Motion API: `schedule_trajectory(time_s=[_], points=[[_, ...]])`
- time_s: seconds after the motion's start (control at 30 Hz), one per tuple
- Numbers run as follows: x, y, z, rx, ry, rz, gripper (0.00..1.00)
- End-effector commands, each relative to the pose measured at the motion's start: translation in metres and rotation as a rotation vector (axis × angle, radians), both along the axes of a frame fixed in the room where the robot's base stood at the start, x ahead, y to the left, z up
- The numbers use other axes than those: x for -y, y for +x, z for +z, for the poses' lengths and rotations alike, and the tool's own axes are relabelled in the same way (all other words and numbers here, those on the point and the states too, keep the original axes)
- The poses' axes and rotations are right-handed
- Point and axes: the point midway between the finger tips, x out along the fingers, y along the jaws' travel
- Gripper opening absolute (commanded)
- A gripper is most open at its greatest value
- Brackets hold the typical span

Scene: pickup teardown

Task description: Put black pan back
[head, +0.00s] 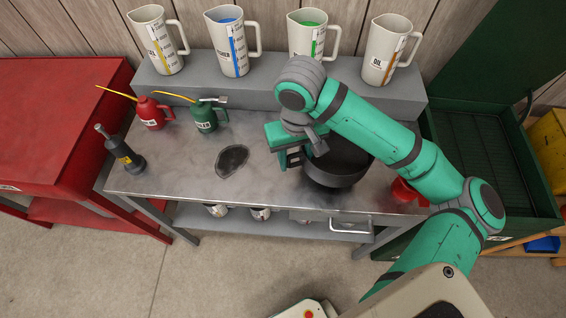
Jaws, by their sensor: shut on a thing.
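The black pan (338,178) is a round, dark, open vessel on the right part of the grey metal workbench. It looks upright. My arm comes in from the right and covers part of its far side. My gripper (296,157) is at the pan's left rim and is shut on it. The fingertips are partly hidden by the gripper body. I cannot tell whether the pan's bottom touches the bench. A dark, irregular patch (232,160) lies on the bench to the left of the pan.
Several measuring jugs (233,42) stand on the raised back shelf (268,92). A red oil can (152,113), a green oil can (205,117) and a dark bottle-like tool (124,152) stand at the left. A red object (405,193) sits right of the pan. The bench's front middle is clear.

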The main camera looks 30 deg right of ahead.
Motion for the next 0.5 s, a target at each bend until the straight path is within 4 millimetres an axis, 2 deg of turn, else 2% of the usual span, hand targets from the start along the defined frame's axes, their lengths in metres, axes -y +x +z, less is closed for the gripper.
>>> schedule_trajectory(time_s=[0.1,0.2,0.37,0.5], points=[[-0.009,0.016,-0.019,-0.001,0.0,0.009,0.0],[-0.014,0.025,-0.029,0.0,-0.001,0.014,0.0],[-0.017,0.032,-0.037,0.001,-0.001,0.016,0.0],[-0.019,0.038,-0.052,-0.001,-0.002,0.016,0.0]])
